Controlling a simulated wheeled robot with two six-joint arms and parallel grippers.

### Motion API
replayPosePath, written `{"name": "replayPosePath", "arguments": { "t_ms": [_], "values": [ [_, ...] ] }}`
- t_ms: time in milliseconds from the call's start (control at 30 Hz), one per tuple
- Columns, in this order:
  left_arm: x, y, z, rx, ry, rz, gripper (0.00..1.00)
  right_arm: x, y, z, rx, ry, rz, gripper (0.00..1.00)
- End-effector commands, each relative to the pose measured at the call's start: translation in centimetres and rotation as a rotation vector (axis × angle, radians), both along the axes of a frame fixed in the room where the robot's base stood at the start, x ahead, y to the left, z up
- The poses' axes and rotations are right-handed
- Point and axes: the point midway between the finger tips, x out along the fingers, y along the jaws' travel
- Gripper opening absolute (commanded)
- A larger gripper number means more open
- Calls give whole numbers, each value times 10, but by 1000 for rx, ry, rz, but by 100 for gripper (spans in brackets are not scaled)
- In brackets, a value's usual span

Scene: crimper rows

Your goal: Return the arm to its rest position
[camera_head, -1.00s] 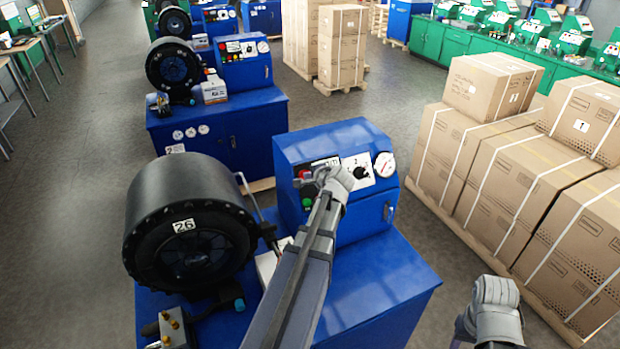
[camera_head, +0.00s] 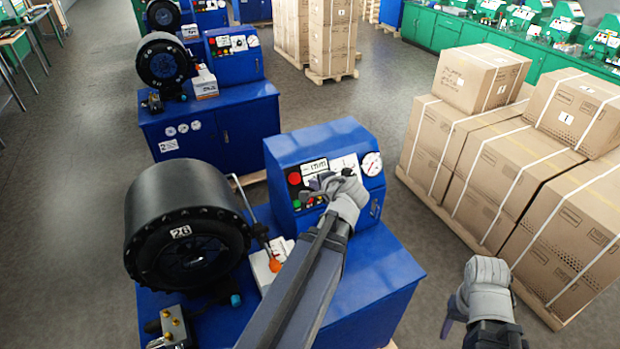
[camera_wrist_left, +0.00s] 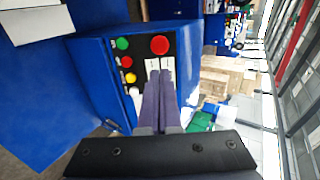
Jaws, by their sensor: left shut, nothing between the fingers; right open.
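My left gripper (camera_head: 322,184) is shut and empty in front of the control panel of the blue crimper cabinet (camera_head: 312,145). In the left wrist view its two fingers (camera_wrist_left: 160,78) lie together, pointing at the panel with its red button (camera_wrist_left: 159,45) and green button (camera_wrist_left: 122,43). The arm and hand hide part of the panel in the head view, so I cannot tell whether the fingers touch it. My right gripper (camera_head: 446,322) is low at the right, beside the cabinet over the floor; its fingers point down and left and it is open.
The black crimper head (camera_head: 185,225) numbered 26 stands left of my left arm. An orange-knobbed lever (camera_head: 274,265) is close to that arm. Strapped cartons (camera_head: 515,180) on a pallet stand at the right. Grey floor (camera_head: 425,265) is free between.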

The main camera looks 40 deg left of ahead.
Motion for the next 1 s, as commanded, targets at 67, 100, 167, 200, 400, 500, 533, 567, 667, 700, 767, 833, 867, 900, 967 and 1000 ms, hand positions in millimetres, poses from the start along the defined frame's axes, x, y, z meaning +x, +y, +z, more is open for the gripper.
{"name": "replayPosePath", "arguments": {
  "t_ms": [67,100,167,200,400,500,533,567,667,700,767,833,867,900,967,1000],
  "values": [
    [-1,-2,2,0,0,0,0,0,0,2,0,0,-1,50],
    [-1,-2,2,0,0,0,0,0,0,1,0,0,-1,50],
    [-1,-2,1,0,0,1,0,0,0,1,0,0,-1,50],
    [-1,-2,1,0,0,1,0,0,0,1,0,0,-1,50],
    [-1,-2,1,0,0,0,0,0,0,1,0,0,-1,50],
    [0,-11,-13,-22,-1,1,0,0,0,-9,0,0,0,50],
    [0,-17,-21,-38,-2,3,0,0,0,-15,0,0,1,50],
    [0,-25,-32,-60,-2,5,0,0,0,-22,0,0,2,50],
    [0,-65,-80,-163,1,18,0,0,0,-55,0,-1,6,50],
    [-2,-85,-102,-216,8,25,0,0,0,-69,0,0,8,50],
    [-6,-117,-135,-296,23,40,0,0,0,-90,-1,-1,12,50],
    [-14,-154,-170,-387,50,56,0,1,0,-112,-2,-1,16,50],
    [-18,-170,-185,-423,65,63,0,1,0,-122,-2,-1,18,50],
    [-25,-191,-204,-470,87,72,0,1,0,-135,-1,-2,20,50],
    [-36,-223,-231,-538,126,88,0,1,0,-154,-2,-2,23,50],
    [-45,-243,-248,-581,154,98,0,1,0,-166,-2,-1,25,50]
  ]
}}
